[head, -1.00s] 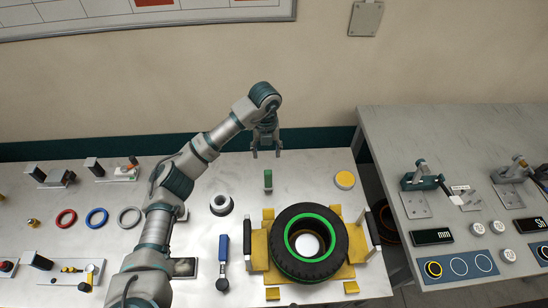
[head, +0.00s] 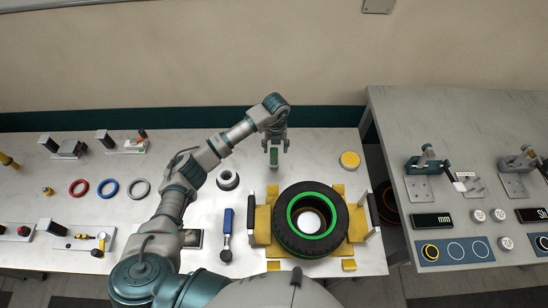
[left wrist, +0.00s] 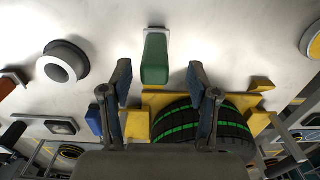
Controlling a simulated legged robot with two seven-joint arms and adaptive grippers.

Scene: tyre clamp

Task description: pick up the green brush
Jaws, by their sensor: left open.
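The green brush (head: 274,157) stands on the table behind the tyre. It shows as a green block with a paler top in the left wrist view (left wrist: 155,58). My left gripper (head: 275,148) is open, just above and around the brush in the head view. In the left wrist view its two fingers (left wrist: 160,75) are spread on either side of the brush's line, with the brush slightly ahead of the fingertips. I cannot tell whether they touch it. My right gripper is not in view.
A tyre (head: 342,236) with a green ring sits in a yellow clamp (head: 262,225) close in front of the brush. A grey ring-shaped part (head: 228,180) stands to the left, a yellow disc (head: 349,160) to the right. A blue-handled tool (head: 227,222) lies left of the clamp.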

